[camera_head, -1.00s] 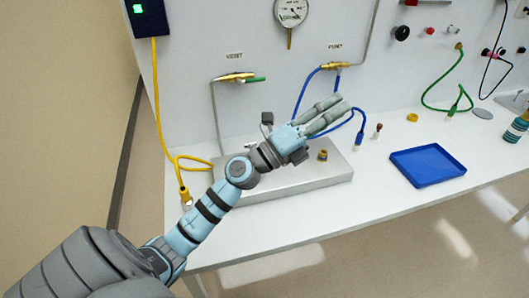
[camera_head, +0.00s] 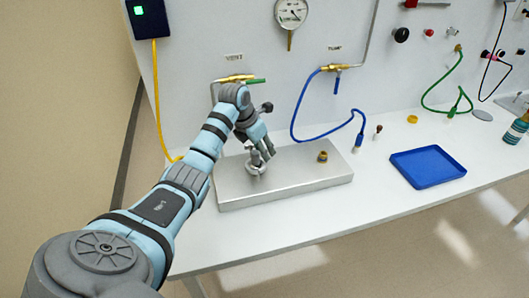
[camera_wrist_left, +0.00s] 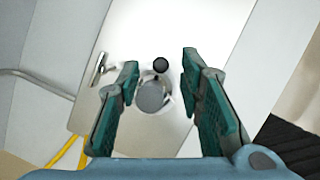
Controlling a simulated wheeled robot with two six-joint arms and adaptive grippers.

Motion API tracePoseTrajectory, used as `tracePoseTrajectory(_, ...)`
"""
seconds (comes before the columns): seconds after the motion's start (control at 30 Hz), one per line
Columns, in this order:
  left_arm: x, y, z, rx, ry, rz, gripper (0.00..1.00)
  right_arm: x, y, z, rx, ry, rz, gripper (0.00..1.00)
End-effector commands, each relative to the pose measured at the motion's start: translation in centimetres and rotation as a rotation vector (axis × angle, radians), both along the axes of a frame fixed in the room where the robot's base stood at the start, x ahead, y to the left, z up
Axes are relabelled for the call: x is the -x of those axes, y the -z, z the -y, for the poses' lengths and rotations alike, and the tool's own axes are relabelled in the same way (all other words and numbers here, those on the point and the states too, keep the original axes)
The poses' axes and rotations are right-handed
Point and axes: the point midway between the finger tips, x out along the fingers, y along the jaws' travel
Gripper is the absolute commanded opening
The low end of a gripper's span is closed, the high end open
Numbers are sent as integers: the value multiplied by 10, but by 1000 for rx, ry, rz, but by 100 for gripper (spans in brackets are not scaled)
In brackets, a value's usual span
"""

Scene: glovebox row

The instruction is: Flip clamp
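A silver metal plate (camera_head: 315,187) lies on the white bench; it also shows in the left wrist view (camera_wrist_left: 145,30). My left gripper (camera_head: 258,163) points down over the plate's left part. In the left wrist view its green-padded fingers (camera_wrist_left: 160,70) are spread apart. Between and beyond them are a round grey disc (camera_wrist_left: 152,97) in a pale ring and a black ball knob (camera_wrist_left: 159,64). A small shiny metal lever-like part (camera_wrist_left: 98,69) sits left of them. Which parts make up the clamp I cannot tell; the head view hides them behind the gripper. My right gripper is not in view.
A small brass fitting (camera_head: 322,157) stands on the plate's right side. Behind are the VENT valve (camera_head: 237,79) and PUMP valve (camera_head: 335,68). A yellow cable (camera_head: 157,95) hangs left.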

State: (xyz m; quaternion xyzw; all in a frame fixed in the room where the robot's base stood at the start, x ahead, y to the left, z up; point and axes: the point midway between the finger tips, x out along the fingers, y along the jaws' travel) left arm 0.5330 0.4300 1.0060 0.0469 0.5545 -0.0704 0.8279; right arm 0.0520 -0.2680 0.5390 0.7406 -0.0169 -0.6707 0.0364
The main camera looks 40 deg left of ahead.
Motion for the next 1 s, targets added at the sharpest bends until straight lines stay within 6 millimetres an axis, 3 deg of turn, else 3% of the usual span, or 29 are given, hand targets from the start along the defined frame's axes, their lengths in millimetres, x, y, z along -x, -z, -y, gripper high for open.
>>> tracePoseTrajectory(0.2, -7, 19, 1, 0, 0, 0, 34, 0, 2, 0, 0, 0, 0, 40)
tracePoseTrajectory(0.47, -8, 20, 2, 0, 1, 1, 34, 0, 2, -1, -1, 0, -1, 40)
tracePoseTrajectory(0.67, -8, 19, 2, 0, 1, 1, 2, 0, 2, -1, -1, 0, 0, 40)
tracePoseTrajectory(1.0, -8, 19, 2, 0, 17, 1, 0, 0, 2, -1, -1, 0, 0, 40)
